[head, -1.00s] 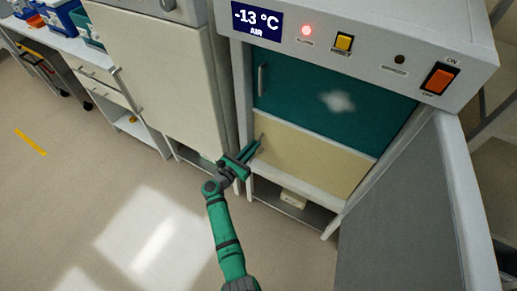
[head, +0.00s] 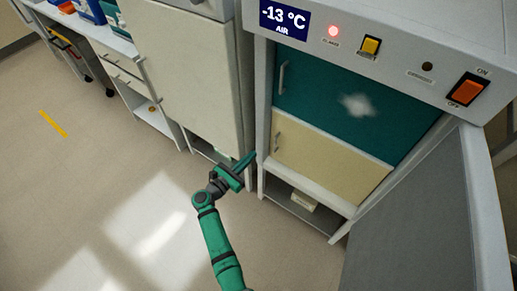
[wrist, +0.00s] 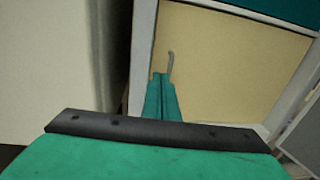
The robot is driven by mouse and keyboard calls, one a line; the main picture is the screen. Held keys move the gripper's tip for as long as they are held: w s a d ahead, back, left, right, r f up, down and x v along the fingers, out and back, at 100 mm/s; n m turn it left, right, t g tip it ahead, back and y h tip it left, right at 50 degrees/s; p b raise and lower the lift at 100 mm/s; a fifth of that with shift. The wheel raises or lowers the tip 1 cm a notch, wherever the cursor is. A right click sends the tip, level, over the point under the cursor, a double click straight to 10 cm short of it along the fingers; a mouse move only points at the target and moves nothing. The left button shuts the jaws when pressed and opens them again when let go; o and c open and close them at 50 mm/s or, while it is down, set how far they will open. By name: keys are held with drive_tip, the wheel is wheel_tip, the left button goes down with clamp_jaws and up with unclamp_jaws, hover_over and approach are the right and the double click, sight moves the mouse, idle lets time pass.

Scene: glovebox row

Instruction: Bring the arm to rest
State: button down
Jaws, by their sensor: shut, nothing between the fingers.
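My green arm reaches up from the bottom of the head view. My gripper (head: 250,157) is shut and empty, at the lower left corner of the freezer-like cabinet's front. In the wrist view the closed fingers (wrist: 162,90) point toward the cream lower door (wrist: 225,65) and its thin grey handle (wrist: 171,64). The fingertips appear close below the handle in that view, but in the head view they are apart from the handle (head: 277,142), to its lower left.
The teal upper door (head: 345,100) and cream lower door are shut. A large grey outer door (head: 425,215) stands open at right. A cream cabinet (head: 190,75) stands at left. The panel shows -13 °C (head: 284,17) and a lit red lamp (head: 333,30). Floor (head: 90,180) at left is clear.

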drive_tip(key=shift+v, duration=2.05)
drive_tip(key=shift+s+d+f, duration=0.1)
drive_tip(key=shift+s+d, duration=0.05)
drive_tip(key=shift+s, duration=0.05)
drive_tip(key=s+d+r+n+t+y, duration=0.3)
drive_tip(key=s+n, duration=0.6)
drive_tip(key=s+d+r+n+t+y, duration=0.2)
drive_tip(key=s+n+t, duration=0.2)
drive_tip(key=s+n, duration=0.6)
drive_tip(key=s+a+r+n+g+y, duration=0.1)
drive_tip(key=s+r+n+g+y, duration=0.1)
drive_tip(key=s+n, duration=1)
drive_tip(key=s+a+r+n+g+y, duration=0.1)
drive_tip(key=s+r+n+y, duration=0.4)
drive_tip(key=s+n, duration=0.6)
drive_tip(key=shift+s+a+r+n+g+y, duration=0.35)
drive_tip(key=shift+r+n+g, duration=0.5)
drive_tip(key=shift+n, duration=0.55)
drive_tip(key=shift+w+a, duration=0.1)
